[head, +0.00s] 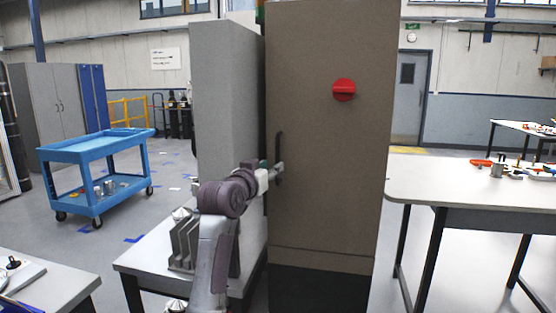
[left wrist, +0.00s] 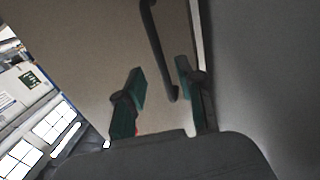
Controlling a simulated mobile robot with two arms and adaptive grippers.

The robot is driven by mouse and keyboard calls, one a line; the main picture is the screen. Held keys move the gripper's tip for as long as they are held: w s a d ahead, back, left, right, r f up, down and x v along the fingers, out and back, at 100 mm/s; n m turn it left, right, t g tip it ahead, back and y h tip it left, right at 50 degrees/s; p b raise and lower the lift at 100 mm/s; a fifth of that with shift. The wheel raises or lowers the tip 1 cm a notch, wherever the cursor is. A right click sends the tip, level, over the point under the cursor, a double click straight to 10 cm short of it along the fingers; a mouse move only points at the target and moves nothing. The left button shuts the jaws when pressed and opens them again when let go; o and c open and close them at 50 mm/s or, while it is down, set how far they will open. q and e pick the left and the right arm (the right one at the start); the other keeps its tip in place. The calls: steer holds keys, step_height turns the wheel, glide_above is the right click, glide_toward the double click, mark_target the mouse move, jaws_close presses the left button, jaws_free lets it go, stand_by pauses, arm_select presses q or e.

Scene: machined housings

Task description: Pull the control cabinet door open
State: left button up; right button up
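The control cabinet's tall brown door (head: 330,190) fills the middle of the head view, with a red round switch (head: 343,90) high on it. It looks shut. A dark vertical bar handle (head: 279,145) sits near the door's left edge; it also shows in the left wrist view (left wrist: 157,40). My left gripper (head: 277,172) is at the lower part of the handle. In the left wrist view its two green-padded fingers (left wrist: 162,84) are apart, with the handle's lower end between them, nearer the right finger. Contact cannot be told. My right gripper is not in view.
A grey upright panel (head: 226,100) stands just left of the door, above a small table (head: 140,264) with metal parts close to my left arm. A pale workbench (head: 470,185) stands right of the cabinet. A blue cart (head: 95,147) is at the left, with open floor around it.

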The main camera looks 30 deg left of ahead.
mark_target(278, 180)
arm_select(q)
steer(key=shift+w+a+p, duration=0.2)
steer(key=shift+w+p, duration=0.2)
steer(key=shift+w, duration=2.3)
jaws_close()
